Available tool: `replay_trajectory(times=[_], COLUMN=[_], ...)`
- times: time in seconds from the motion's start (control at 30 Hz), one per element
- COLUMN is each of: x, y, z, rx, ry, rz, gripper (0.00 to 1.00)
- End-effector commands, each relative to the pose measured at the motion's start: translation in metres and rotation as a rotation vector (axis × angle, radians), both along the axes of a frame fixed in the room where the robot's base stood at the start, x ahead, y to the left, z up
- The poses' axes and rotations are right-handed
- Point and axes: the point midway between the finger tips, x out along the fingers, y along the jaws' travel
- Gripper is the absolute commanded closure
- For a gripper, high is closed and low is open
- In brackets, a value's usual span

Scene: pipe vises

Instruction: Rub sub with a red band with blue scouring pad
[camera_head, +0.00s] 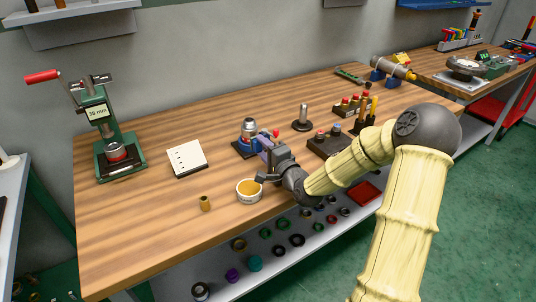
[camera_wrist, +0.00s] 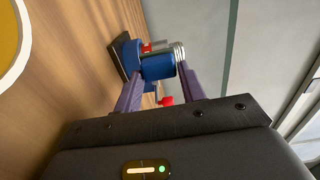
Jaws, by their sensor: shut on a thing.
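A silver sub (camera_head: 249,127) stands upright in a small blue vise (camera_head: 243,147) near the middle of the bench. Its threaded silver end (camera_wrist: 180,54) and a bit of red beside it show in the wrist view. My gripper (camera_head: 264,144) is right beside the vise, its purple fingers pointing at the sub. In the wrist view the fingers (camera_wrist: 162,74) are apart, with a blue block between their tips, which looks like the blue scouring pad (camera_wrist: 157,67). The pad appears close to the sub; I cannot tell whether they touch. My fingers hide part of the vise in the head view.
A white board (camera_head: 187,158) and a green press (camera_head: 118,150) stand left. A dark rack (camera_head: 327,146) stands right of the vise.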

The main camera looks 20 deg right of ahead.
Motion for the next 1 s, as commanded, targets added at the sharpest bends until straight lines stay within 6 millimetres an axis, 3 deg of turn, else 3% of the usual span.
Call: replay_trajectory(times=[0.3, 1.0], x=[0.020, 0.022], y=[0.011, 0.008], z=[0.000, 0.000], rx=[-0.001, -0.001], ry=[0.000, 0.000], rz=[0.007, 0.001], gripper=[0.78, 0.78])
